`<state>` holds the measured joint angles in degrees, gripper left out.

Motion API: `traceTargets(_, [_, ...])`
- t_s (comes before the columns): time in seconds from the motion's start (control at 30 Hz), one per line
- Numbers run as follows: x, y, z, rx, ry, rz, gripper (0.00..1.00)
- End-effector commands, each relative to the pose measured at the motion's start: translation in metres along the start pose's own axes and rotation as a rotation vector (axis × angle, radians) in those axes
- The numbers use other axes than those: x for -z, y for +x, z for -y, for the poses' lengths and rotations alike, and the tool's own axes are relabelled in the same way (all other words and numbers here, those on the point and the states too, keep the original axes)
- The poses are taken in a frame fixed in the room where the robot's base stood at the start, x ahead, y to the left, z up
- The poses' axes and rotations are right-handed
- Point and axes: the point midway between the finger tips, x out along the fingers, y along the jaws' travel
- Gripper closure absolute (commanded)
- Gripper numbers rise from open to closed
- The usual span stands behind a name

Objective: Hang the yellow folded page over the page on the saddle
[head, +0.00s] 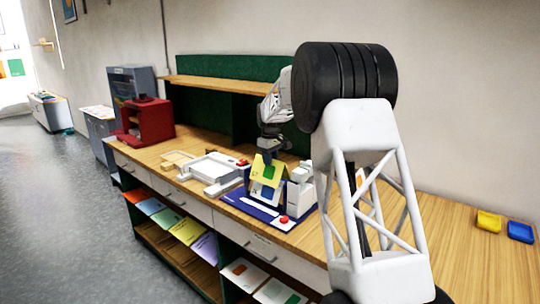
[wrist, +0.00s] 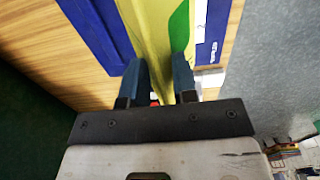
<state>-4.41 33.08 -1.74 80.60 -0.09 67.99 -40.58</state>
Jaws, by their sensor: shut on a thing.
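The yellow folded page (head: 260,168) hangs as a tent from my gripper (head: 272,153), with a green patch on its face. My gripper is shut on its fold. In the wrist view, the yellow page (wrist: 152,28) runs between the two fingers of my gripper (wrist: 158,75). Below it in the head view is a pale page with a blue patch (head: 265,190), on the saddle over the blue base (head: 243,205). The saddle itself is mostly hidden by the pages. I cannot tell whether the yellow page touches the one below.
A white device (head: 300,192) stands close on the right of the pages, with a red button (head: 284,219) in front. A white tray-like machine (head: 212,170) is to the left. A red box (head: 150,120) stands farther left. Blue and yellow trays lie far right; the counter between is clear.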

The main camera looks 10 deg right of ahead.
Motion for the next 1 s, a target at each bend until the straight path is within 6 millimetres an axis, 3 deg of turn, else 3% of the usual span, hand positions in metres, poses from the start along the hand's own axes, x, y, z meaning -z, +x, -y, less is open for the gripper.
traceTargets(1.0, [0.000,0.068,0.000,0.000,0.000,0.000,0.85])
